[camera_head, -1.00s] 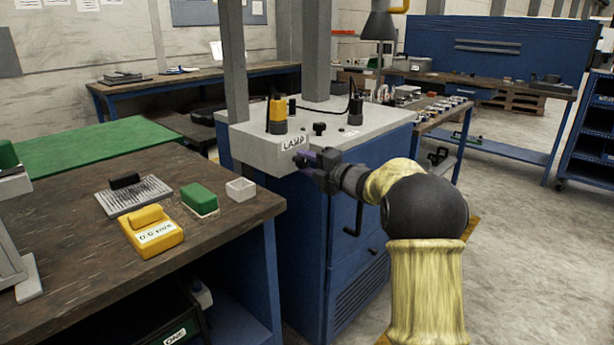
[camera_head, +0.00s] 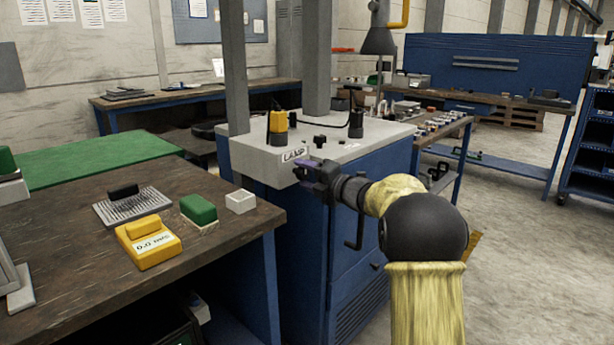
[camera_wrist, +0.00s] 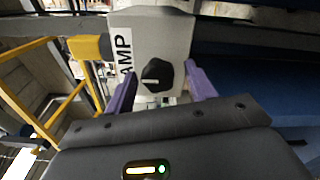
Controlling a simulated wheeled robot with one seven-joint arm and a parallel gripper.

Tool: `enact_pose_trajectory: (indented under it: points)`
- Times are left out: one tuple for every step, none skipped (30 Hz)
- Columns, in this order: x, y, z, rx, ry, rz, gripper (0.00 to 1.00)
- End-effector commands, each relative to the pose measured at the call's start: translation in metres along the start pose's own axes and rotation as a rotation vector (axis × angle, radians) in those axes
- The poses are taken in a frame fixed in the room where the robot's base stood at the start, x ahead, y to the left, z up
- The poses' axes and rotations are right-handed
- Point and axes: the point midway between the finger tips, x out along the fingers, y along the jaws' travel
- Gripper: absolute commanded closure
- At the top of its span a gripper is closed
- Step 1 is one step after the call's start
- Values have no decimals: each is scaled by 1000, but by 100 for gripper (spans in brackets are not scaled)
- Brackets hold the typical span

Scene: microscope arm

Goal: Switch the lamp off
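The white cabinet top (camera_head: 250,168) carries a LAMP label (camera_head: 294,154) on its front edge. In the wrist view the lamp knob (camera_wrist: 158,76) is black with a short white mark, on the pale front beside the LAMP label (camera_wrist: 125,55). My gripper (camera_head: 308,172) is at the front edge near the label. In the wrist view its two purple fingers (camera_wrist: 161,88) are apart, one on each side of the knob, with visible gaps. Whether the fingertips reach past the knob's face is hard to tell. In the head view the gripper hides the knob.
A yellow-and-black device (camera_head: 278,125) and a black knob (camera_head: 319,139) stand on the cabinet top, with grey posts behind. The wooden bench (camera_head: 75,235) at left holds a yellow box (camera_head: 150,245), a green block (camera_head: 198,208) and a white tray (camera_head: 240,202).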

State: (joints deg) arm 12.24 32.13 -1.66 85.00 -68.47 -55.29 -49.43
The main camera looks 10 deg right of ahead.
Motion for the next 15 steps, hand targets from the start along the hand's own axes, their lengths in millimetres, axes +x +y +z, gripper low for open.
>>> enact_pose_trajectory:
  points:
    - [0,0,1,0,-1,0,45]
    - [0,0,1,0,-2,0,45]
    - [0,1,1,0,-2,1,45]
    - [0,1,1,0,-3,1,45]
    - [-1,1,1,0,-3,1,45]
    - [-2,1,2,0,-3,1,45]
    - [-2,1,2,0,-4,1,45]
    - [-4,1,2,0,-4,1,45]
    - [-7,1,2,0,-4,1,45]
    - [-9,2,2,0,-5,1,45]
    - [-12,2,2,0,-5,1,45]
    - [-17,2,2,1,-6,0,45]
    - [-22,2,2,1,-6,-1,45]
    - [-26,2,2,0,-6,0,45]
    - [-34,2,2,0,-7,0,45]
